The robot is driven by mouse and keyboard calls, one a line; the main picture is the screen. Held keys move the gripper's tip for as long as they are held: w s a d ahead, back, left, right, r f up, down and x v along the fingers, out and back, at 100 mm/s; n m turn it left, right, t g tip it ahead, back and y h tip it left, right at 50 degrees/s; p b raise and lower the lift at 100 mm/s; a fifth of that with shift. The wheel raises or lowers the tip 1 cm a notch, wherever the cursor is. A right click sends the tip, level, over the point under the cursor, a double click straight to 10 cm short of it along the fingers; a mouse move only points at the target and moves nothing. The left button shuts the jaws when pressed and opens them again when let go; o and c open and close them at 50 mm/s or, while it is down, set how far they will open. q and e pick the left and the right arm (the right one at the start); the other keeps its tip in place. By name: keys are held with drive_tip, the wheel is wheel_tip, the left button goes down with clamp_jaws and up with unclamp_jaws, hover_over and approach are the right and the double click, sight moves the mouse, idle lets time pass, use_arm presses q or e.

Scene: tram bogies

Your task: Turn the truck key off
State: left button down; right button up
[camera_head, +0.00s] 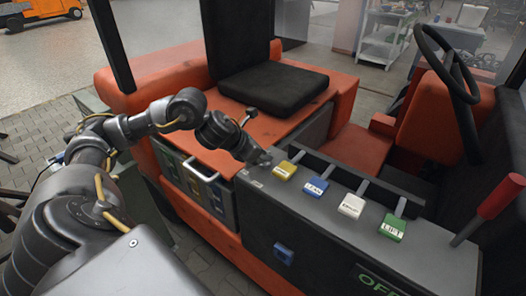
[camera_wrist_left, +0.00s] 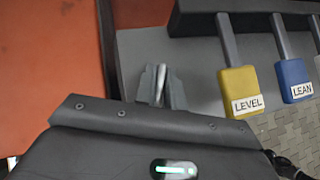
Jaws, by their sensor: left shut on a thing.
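My left gripper (camera_head: 262,161) reaches across the orange truck to the left end of the grey lever console (camera_head: 330,228). In the left wrist view its two dark fingers (camera_wrist_left: 162,88) are closed around a thin, silvery upright piece, the key (camera_wrist_left: 159,82), standing at the console's edge. The key's lower part and its slot are hidden by the fingers and the gripper body. In the head view I cannot make out the key or which way it is turned. My right gripper is not in view.
Just right of the gripper stand the yellow LEVEL lever (camera_head: 285,170), the blue LEAN lever (camera_head: 316,187), a white lever (camera_head: 351,206) and the green LIFT lever (camera_head: 393,228). A black seat (camera_head: 273,88), a steering wheel (camera_head: 450,75) and a red-handled lever (camera_head: 500,197) surround the console.

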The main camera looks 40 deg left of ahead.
use_arm(q)
drive_tip(key=n+y+p, duration=0.2)
drive_tip(key=p, duration=0.1)
drive_tip(key=shift+d+r+n+p, duration=0.1)
drive_tip(key=shift+r+n+p, duration=0.2)
drive_tip(key=shift+n, duration=0.1)
drive_tip(key=shift+f+n+y+p, duration=0.25)
drive_tip(key=shift+n+y+p, duration=0.45)
drive_tip(key=shift+p, duration=0.15)
drive_tip(key=c, duration=1.5)
unclamp_jaws()
